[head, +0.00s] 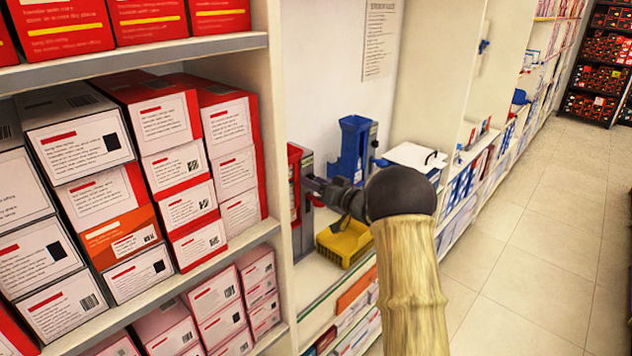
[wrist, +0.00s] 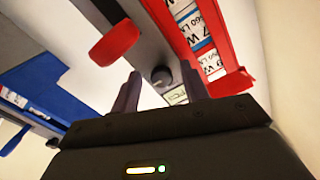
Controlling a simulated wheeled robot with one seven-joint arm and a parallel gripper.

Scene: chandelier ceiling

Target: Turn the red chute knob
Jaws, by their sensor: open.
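The red chute (head: 295,170) stands on the shelf in the head view, with a grey side panel partly covered by my gripper (head: 312,186). In the wrist view its red body (wrist: 190,32) carries white labels. A small dark round knob (wrist: 160,77) sits on the grey panel, in the gap between the two fingers of my gripper (wrist: 160,85) as seen from the wrist. The gripper is open and holds nothing; whether a finger touches the knob I cannot tell.
A blue chute (head: 354,150) stands to the right, also at the left of the wrist view (wrist: 50,85). A yellow tray-like item (head: 344,243) lies below my gripper. Boxes (head: 165,130) fill the shelf at left. The aisle floor (head: 535,240) is clear.

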